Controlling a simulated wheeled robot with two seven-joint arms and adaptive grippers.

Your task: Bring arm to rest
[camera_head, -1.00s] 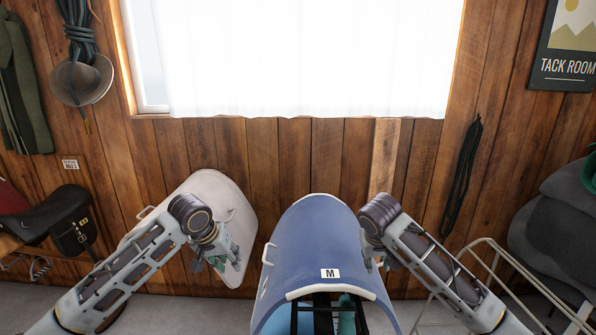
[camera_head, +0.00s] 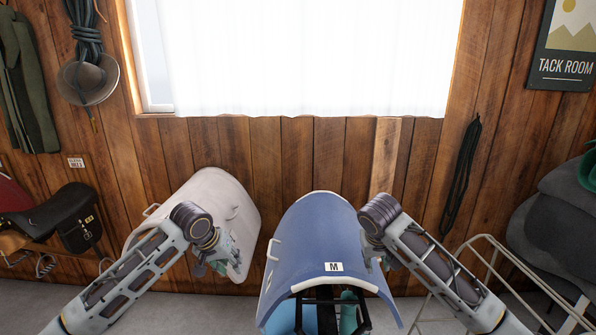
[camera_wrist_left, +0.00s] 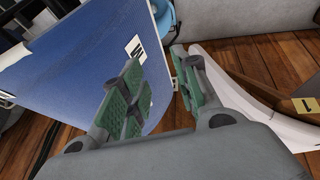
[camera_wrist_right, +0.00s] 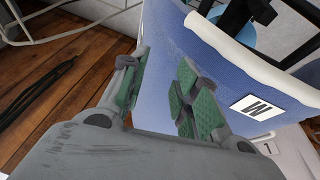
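My left arm comes in from the left in the head view. Its gripper (camera_head: 222,262) hangs in front of the pale curved panel (camera_head: 232,205). In the left wrist view the green-padded fingers (camera_wrist_left: 160,95) are apart with nothing between them. My right arm comes in from the right. Its gripper (camera_head: 376,262) is by the right edge of the blue curved panel marked M (camera_head: 315,230), partly hidden by the wrist. In the right wrist view its fingers (camera_wrist_right: 160,85) are apart, with the blue panel behind them; contact with it cannot be told.
A white metal rack (camera_head: 487,265) stands beside my right arm. Grey padded rolls (camera_head: 560,225) are at the far right. A black saddle (camera_head: 60,215) is at the left. The plank wall (camera_head: 290,150) and curtained window (camera_head: 310,60) lie behind.

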